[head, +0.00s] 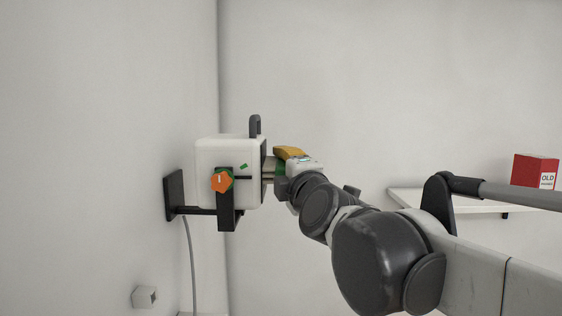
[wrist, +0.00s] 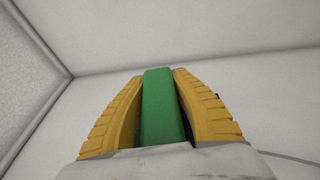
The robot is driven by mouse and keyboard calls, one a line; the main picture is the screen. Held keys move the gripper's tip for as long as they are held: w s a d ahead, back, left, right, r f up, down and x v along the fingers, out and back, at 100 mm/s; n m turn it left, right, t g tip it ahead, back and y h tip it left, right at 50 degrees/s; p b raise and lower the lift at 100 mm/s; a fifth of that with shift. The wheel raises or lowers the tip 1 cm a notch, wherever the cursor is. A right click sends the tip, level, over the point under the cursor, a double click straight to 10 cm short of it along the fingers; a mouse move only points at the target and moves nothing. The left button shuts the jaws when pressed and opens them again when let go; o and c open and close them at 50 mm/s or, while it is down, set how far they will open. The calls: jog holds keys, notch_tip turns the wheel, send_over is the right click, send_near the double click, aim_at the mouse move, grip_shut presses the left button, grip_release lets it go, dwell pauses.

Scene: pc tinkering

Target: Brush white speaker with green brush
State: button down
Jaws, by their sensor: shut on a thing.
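The white speaker (head: 226,151) is a boxy unit on a black wall bracket (head: 173,195) at the left in the head view. It has an orange and green knob and a dark side facing my gripper. My gripper (head: 277,166), with yellow fingers, is just right of the speaker at that dark side. In the wrist view my gripper (wrist: 160,108) is shut on the green brush (wrist: 160,104), held between both yellow fingers. A pale flat part, perhaps the brush's bristles, spans the gap to the speaker; I cannot tell whether it touches.
A white shelf (head: 410,198) on the back wall holds a red box (head: 535,171) marked OLD at the right. A small white wall socket (head: 145,297) is at the lower left. A grey cable (head: 190,260) hangs below the bracket. The wall above the speaker is bare.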

aim_at(281, 168)
jog(key=shift+s+a+r+p, duration=0.1)
jog(key=shift+s+p, duration=0.2)
jog(key=shift+s, duration=1.1)
jog(key=shift+s+a+p, duration=0.1)
jog(key=shift+s+p, duration=0.2)
jog(key=shift+s, duration=1.05)
jog(key=w+b, duration=0.1)
jog(key=w, duration=1)
jog(key=shift+d+b, duration=0.25)
jog(key=shift+b, duration=0.15)
jog(key=shift+s, duration=0.15)
